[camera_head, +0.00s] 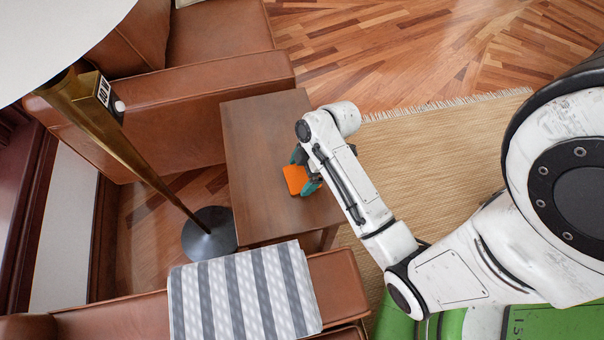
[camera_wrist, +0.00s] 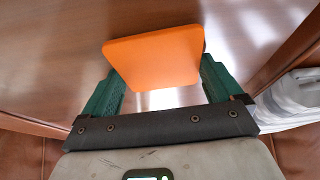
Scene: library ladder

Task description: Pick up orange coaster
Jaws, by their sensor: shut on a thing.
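The orange coaster (camera_head: 295,179) is a flat square with rounded corners. In the head view it is at the side table (camera_head: 250,130), near the table's right edge. In the wrist view the coaster (camera_wrist: 155,58) sits between the two green fingers, its face turned toward the camera. My gripper (camera_head: 306,178) is shut on it; in the wrist view my gripper (camera_wrist: 158,88) has a finger at each side of the coaster. The coaster appears tilted against the tabletop. I cannot tell whether its far edge touches the wood.
A brown leather armchair (camera_head: 190,115) stands behind the table. Another seat with a striped grey blanket (camera_head: 243,295) stands in front. A brass floor lamp (camera_head: 140,165) with a dark round base is on the left. A woven rug (camera_head: 440,150) lies to the right.

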